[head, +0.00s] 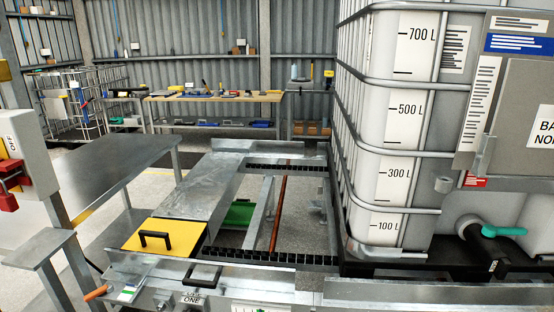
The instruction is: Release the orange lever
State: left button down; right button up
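A short orange lever (96,293) sticks out at the lower left of the head view, angled down and left from the front metal rail (225,285). Its inner end meets a small bracket with a green and white label (130,291). I cannot tell from this view how it is latched. Neither of my grippers is in view, and nothing is seen touching the lever.
A yellow cover (165,235) with a black handle lies behind the lever. A grey table (110,165) and a post with a control box (22,155) stand at the left. A large caged tank (395,130) fills the right. An orange-brown bar (279,215) crosses the open frame.

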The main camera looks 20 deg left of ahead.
aim_at(108, 287)
jog(key=i+j+u, duration=0.1)
jog(key=i+u, duration=0.7)
jog(key=i+l+u, duration=0.25)
jog(key=i+u, duration=0.2)
jog(key=i, duration=0.1)
